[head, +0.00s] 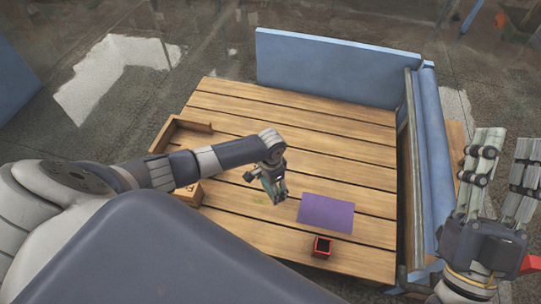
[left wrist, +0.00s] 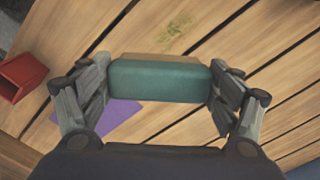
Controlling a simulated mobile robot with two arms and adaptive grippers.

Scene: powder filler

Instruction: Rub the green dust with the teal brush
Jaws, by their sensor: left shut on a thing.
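My left gripper (head: 273,184) is over the middle of the wooden table. In the left wrist view it (left wrist: 158,85) is shut on the teal brush (left wrist: 158,80), a block with a teal body and a tan strip along its far side. The green dust (left wrist: 176,27) is a small patch on the planks, beyond the brush in the left wrist view. In the head view the green dust (head: 260,200) shows faintly just left of the gripper. Whether the brush touches the table I cannot tell. My right gripper (head: 497,175) is at the right edge, fingers raised, spread and empty.
A purple sheet (head: 326,213) lies right of the left gripper. A small red box (head: 321,247) with a dark inside stands in front of it. A wooden box (head: 188,194) sits at the left, partly behind my arm. Blue panels (head: 325,70) border the table's back and right.

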